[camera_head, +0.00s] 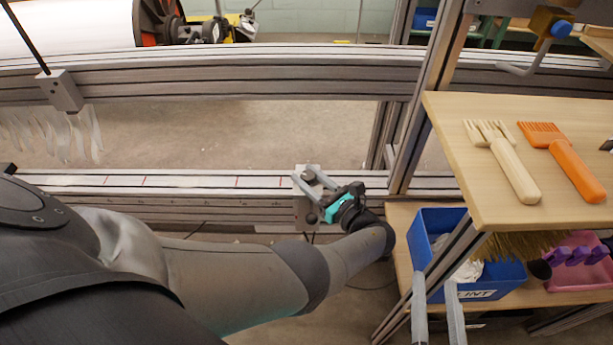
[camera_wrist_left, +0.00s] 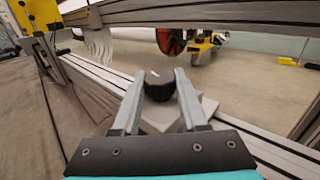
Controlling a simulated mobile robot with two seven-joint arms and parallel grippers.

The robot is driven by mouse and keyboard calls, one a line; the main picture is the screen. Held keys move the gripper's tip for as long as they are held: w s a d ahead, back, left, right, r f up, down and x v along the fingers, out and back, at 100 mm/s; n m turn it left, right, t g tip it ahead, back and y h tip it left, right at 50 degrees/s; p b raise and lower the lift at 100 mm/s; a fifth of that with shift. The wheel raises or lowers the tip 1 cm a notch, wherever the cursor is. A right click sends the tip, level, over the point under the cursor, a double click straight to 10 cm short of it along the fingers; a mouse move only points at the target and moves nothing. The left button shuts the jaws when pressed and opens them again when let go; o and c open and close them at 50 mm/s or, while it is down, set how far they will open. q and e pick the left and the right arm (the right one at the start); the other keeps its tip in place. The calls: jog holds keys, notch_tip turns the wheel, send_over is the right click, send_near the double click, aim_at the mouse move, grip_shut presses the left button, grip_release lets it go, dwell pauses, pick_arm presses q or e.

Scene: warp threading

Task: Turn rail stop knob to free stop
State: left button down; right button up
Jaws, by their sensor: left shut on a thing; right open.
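The rail stop (camera_head: 304,212) is a pale block on the lower rail (camera_head: 215,182). Its black knob (camera_wrist_left: 159,86) shows in the left wrist view, round with a small white mark on top. My left gripper (camera_head: 307,179) reaches over the stop, with one finger on each side of the knob. In the left wrist view my left gripper (camera_wrist_left: 160,80) is shut on the knob, and the stop's pale plate (camera_wrist_left: 165,118) lies beneath. My right gripper (camera_head: 438,295) shows at the bottom of the head view, its two fingers apart and empty.
A wooden shelf (camera_head: 460,150) at the right holds a cream comb (camera_head: 508,165) and an orange comb (camera_head: 565,160). Below are a blue bin (camera_head: 432,228) and a pink bin (camera_head: 580,265). An upright metal post (camera_head: 425,95) stands right of the left gripper. White threads (camera_head: 55,135) hang at the left.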

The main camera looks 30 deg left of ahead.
pick_arm(q)
jog(key=shift+s+a+r+n+g, duration=0.15)
jog(key=shift+n+g, duration=0.15)
jog(key=shift+g, duration=0.3)
dwell(0.3)
jog(key=shift+c, duration=2.2)
grip_release()
jog(key=shift+r, duration=0.1)
